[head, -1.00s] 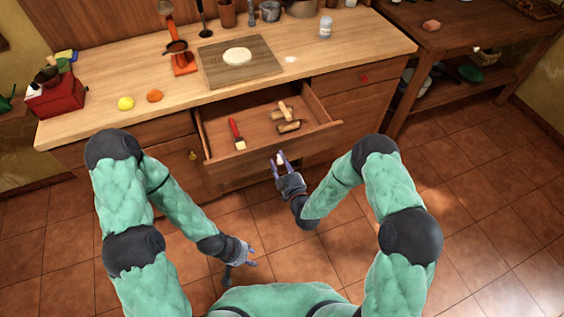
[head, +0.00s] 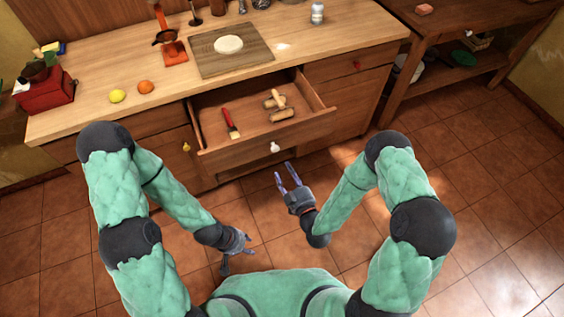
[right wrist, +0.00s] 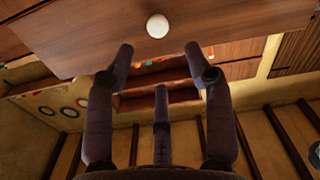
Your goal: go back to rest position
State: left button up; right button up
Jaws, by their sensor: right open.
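My right gripper (head: 285,172) is open and empty, just in front of the open drawer (head: 220,158) and apart from its white knob (head: 275,147). In the right wrist view its fingers (right wrist: 155,60) are spread, with the knob (right wrist: 157,26) beyond them on the wooden drawer front. My left gripper (head: 238,262) hangs low near my body, over the floor. Its fingers look spread, with nothing visible between them. Both my arms are bent at the elbows.
The drawer sticks out from the counter (head: 330,50) and holds a red-handled brush (head: 230,122) and wooden tools (head: 281,114). A lemon (head: 117,96), an orange (head: 146,87) and a board with dough (head: 228,45) lie above. The tiled floor at right is clear.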

jog(key=shift+v, duration=0.9)
jog(key=s+d+f+m+g+h, duration=0.15)
jog(key=s+f+m+g, duration=0.25)
jog(key=f+g, duration=0.65)
jog(key=s+f+m+g, duration=0.1)
jog(key=s+m+g, duration=0.1)
jog(key=s, duration=0.4)
jog(key=s+d+f+m+g, duration=0.1)
jog(key=s+f+m+g, duration=0.1)
jog(key=s, duration=0.5)
jog(key=shift+s+f+m+g, duration=0.35)
jog(key=shift+m+g, duration=0.45)
jog(key=shift+g, duration=0.35)
